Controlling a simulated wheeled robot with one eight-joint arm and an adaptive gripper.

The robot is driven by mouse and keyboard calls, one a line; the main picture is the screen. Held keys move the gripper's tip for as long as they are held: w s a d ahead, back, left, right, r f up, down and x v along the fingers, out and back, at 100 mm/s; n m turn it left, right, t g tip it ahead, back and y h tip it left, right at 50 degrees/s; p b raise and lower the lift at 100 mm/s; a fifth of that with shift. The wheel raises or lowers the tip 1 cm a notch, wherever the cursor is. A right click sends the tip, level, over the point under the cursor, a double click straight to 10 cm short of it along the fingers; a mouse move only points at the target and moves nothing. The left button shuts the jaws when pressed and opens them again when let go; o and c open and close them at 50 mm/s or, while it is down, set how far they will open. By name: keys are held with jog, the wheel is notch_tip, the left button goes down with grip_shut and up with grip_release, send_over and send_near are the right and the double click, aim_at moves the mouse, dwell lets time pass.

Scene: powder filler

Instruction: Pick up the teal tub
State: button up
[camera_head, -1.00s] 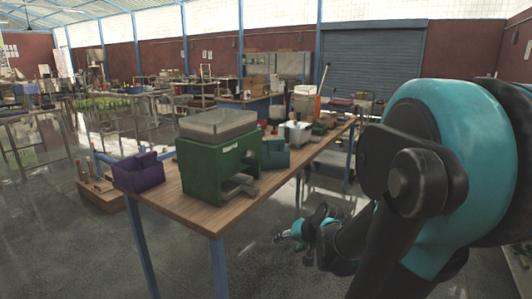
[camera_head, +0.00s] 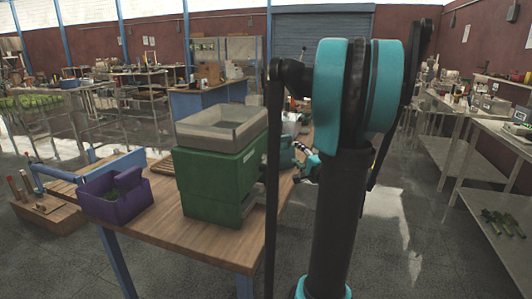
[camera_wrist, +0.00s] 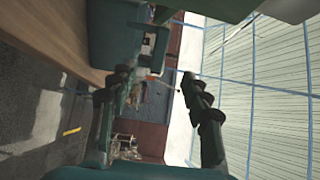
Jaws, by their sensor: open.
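The teal tub (camera_head: 286,152) stands on the wooden table just right of the green powder filler (camera_head: 222,177); my arm and the filler hide most of it in the head view. In the wrist view the teal tub (camera_wrist: 112,38) is large at the upper left, beyond the left finger. My gripper (camera_head: 305,163) is beside the tub at the table's right edge. In the wrist view my gripper (camera_wrist: 158,80) has its fingers spread wide, with nothing between them.
The filler's green body also shows at the top of the wrist view (camera_wrist: 205,8). The wooden table (camera_head: 185,228) has bare room in front of the filler. Steel benches (camera_head: 495,190) stand at the right.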

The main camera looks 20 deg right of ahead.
send_near(281, 140)
jog(key=w, duration=0.3)
jog(key=w+a, duration=0.1)
jog(key=w, duration=0.1)
jog(key=shift+w+f, duration=0.1)
jog(key=shift+f, duration=0.15)
jog(key=shift+w+a+r, duration=0.1)
jog(key=shift+w+a, duration=0.05)
jog(key=shift+w, duration=3.1)
grip_shut()
